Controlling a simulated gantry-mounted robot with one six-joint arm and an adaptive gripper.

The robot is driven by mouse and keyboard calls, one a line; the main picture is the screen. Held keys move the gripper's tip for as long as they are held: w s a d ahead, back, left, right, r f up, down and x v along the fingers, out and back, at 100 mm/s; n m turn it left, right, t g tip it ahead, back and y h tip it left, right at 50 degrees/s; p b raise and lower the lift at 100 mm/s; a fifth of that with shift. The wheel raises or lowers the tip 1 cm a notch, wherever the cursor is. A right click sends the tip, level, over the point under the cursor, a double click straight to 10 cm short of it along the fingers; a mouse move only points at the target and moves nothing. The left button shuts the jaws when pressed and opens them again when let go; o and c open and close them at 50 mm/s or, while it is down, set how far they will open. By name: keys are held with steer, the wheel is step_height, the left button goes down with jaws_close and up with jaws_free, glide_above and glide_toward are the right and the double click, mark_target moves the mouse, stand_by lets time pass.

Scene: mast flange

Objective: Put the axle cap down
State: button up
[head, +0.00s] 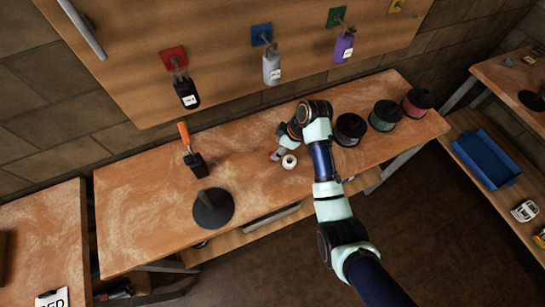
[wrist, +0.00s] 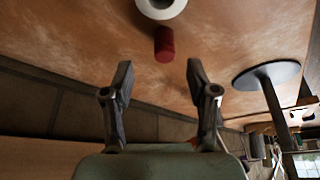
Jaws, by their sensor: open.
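A small red cylinder (wrist: 164,46), which I take to be the axle cap, rests on the workbench in the wrist view. It lies just beyond my gripper (wrist: 159,76), between the lines of its two fingers. The fingers are spread apart with nothing between them. In the head view my gripper (head: 279,150) is low over the middle of the bench, and a bit of the red cap (head: 273,156) shows beside it. The rest of the cap is hidden there by the gripper.
A white ring-shaped roll (head: 289,162) is close beside the cap. A black round base with a post (head: 213,209) stands to the left, near a holder with an orange-handled tool (head: 194,162). Several dark spools (head: 350,129) stand right of my arm. Bottles (head: 271,69) hang on the board.

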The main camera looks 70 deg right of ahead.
steer(key=x, duration=0.2)
steer(key=b+x, duration=0.1)
steer(key=x, duration=0.2)
steer(key=shift+a+f, duration=0.3)
steer(key=c, duration=1.1)
steer(key=shift+r, duration=0.1)
step_height(320, 180, up, 20)
steer(key=p, duration=0.4)
steer(key=shift+p, duration=0.35)
